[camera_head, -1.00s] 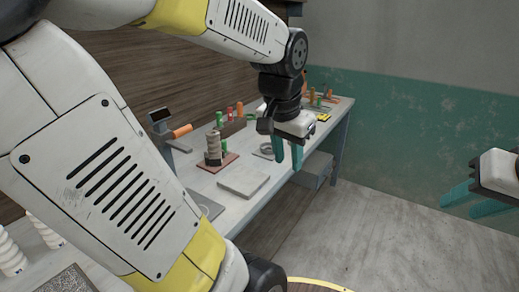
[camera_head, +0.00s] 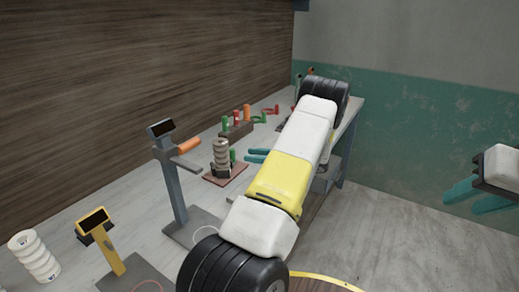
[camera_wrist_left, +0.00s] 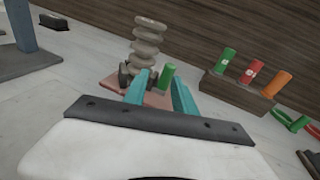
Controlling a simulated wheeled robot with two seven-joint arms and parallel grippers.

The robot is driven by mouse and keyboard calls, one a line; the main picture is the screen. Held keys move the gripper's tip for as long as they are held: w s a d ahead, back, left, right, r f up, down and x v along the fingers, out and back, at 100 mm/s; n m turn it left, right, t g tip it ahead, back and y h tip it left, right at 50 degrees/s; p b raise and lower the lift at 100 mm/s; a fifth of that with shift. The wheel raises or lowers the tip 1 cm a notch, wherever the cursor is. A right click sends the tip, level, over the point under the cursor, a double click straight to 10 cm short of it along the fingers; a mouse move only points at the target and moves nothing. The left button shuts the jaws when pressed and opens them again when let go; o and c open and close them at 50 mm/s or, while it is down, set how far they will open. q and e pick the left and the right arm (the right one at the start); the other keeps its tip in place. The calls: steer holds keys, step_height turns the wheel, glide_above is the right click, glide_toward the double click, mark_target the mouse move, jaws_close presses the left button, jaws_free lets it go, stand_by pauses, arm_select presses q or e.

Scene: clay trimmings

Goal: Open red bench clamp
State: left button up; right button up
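A small red item (camera_head: 276,110), which looks like the red bench clamp, is at the back of the bench beside a green one (camera_head: 260,118). It is too small to tell whether it is open or shut. In the left wrist view the green one (camera_wrist_left: 291,121) is at the right, with only a sliver of red at the frame edge. My left gripper (camera_head: 250,155) is low over the bench, nearer than the clamp; its teal fingers are apart and empty in the left wrist view (camera_wrist_left: 161,78). My right gripper (camera_head: 464,197) is apart and empty at the right.
A stack of pale discs (camera_head: 221,153) on a reddish base stands by my left fingers, with a green cylinder (camera_wrist_left: 167,77) beside it. A rack (camera_head: 237,129) holds green, red and orange cylinders. A grey post (camera_head: 172,185) and yellow stand (camera_head: 112,250) stand nearer. The floor is clear at right.

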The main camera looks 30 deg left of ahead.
mark_target(231, 158)
arm_select(q)
steer(key=shift+w+f+m+t+y, duration=0.45)
steer(key=shift+w+f+m, duration=0.25)
steer(key=shift+f, duration=0.2)
steer(key=shift+a+f+y, duration=0.1)
steer(key=shift+a+y, duration=0.15)
steer(key=a, duration=0.7)
steer(key=shift+s+a, duration=0.15)
steer(key=shift+s, duration=0.2)
jaws_close()
